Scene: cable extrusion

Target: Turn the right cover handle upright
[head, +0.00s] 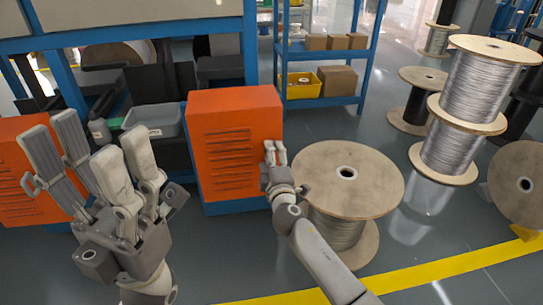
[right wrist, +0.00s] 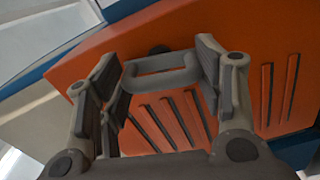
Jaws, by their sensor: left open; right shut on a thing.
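The right cover is an orange box with slots (head: 235,130); its slotted face also fills much of the right wrist view (right wrist: 245,65). The grey loop-shaped handle (right wrist: 160,62) stands out from that face. My right gripper (head: 275,150) is at the right edge of the cover in the head view. In the right wrist view its fingers (right wrist: 158,75) are shut on the handle, one pair at each side. The handle is not clearly visible in the head view. My left gripper (head: 92,150) is open and empty, raised at the left.
A second orange cover (head: 28,180) is behind my left gripper. A large cable spool (head: 355,180) stands close beside my right arm. More spools (head: 478,85) stand at the right. A blue shelf (head: 320,103) with boxes is behind. A grey bin (head: 155,120) lies between the covers.

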